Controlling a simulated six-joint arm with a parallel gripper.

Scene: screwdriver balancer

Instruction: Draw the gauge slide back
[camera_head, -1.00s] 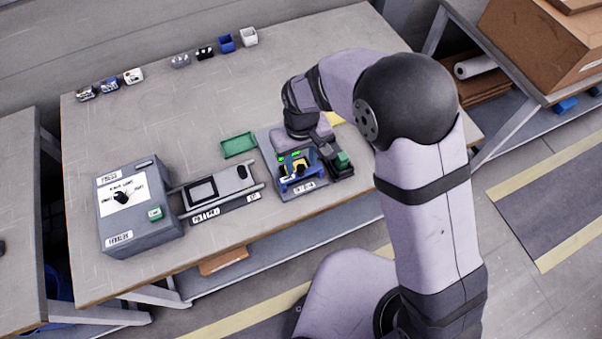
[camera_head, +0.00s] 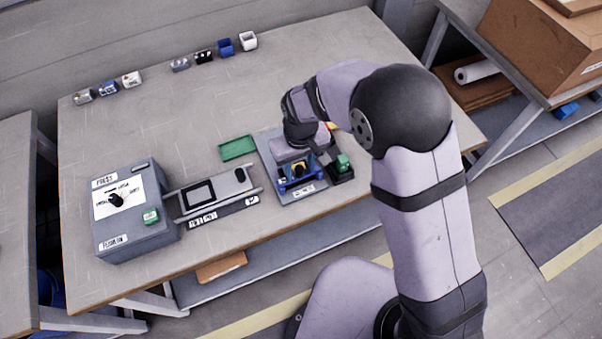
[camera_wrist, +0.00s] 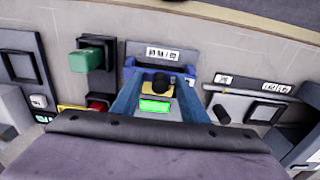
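A yellow piece with a black knob (camera_head: 298,169) sits on a grey station plate (camera_head: 270,160) at the middle front of the bench. In the wrist view the knob (camera_wrist: 161,83) stands upright in front of a lit green display (camera_wrist: 155,106). My gripper (camera_wrist: 162,80) is low over this station. Blue finger-like arms stand on both sides of the knob, with a visible gap to it. A separate grey slide unit with a dark window and black knob (camera_head: 240,175) lies left of the station. No readable label shows which part is the gauge slide. My palm hides part of the station.
A green knob on a black block (camera_head: 342,165) stands close right of the station. A grey control box (camera_head: 135,235) is at left. A flat green tray (camera_head: 238,148) lies behind. Small bins (camera_head: 226,47) line the back edge; the bench between is clear.

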